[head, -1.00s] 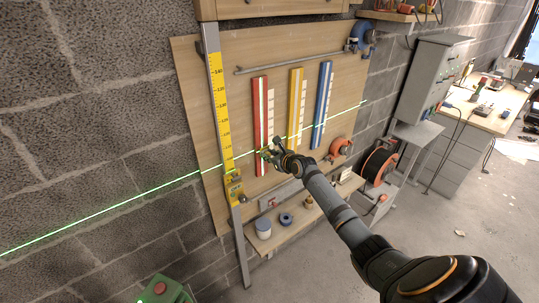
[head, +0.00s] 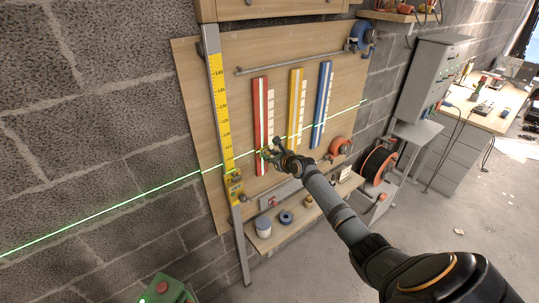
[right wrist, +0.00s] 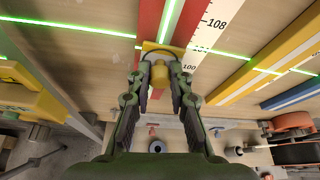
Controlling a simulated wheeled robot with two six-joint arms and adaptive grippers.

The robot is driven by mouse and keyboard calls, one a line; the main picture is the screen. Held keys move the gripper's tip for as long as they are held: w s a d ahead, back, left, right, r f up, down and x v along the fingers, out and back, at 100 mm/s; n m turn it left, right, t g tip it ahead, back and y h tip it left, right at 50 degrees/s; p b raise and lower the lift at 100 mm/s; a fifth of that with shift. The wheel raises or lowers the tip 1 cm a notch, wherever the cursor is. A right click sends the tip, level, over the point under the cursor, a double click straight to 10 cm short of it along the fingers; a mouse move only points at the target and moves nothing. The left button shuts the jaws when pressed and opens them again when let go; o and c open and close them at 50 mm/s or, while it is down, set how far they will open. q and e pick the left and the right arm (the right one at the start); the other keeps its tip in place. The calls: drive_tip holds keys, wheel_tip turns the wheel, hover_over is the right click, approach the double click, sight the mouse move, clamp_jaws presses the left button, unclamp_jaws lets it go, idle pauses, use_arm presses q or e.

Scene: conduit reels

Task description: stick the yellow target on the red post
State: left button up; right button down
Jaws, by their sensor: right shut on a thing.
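The red post (head: 260,115) is an upright red strip on the wooden board, with a pale scale along its right side. It also shows in the right wrist view (right wrist: 148,18). My right gripper (head: 267,152) is at the lower half of the post. In the right wrist view its fingers are shut on the knob of the yellow target (right wrist: 160,72). The target's plate lies in front of the red post, near the scale's 100 mark and just below the green laser line. I cannot tell whether it touches the post. My left gripper is not in view.
A yellow post (head: 295,100) and a blue post (head: 322,95) stand to the right. A metal rail with a yellow rule (head: 220,105) stands to the left. A shelf below holds a white tin (head: 263,228) and a dark roll (head: 286,218). The green line (head: 120,205) crosses wall and board.

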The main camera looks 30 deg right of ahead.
idle(0.5)
drive_tip(key=shift+p, duration=0.5)
drive_tip(key=shift+w, duration=0.5)
idle(0.7)
drive_tip(key=c, duration=0.7)
unclamp_jaws()
drive_tip(key=shift+o, duration=0.2)
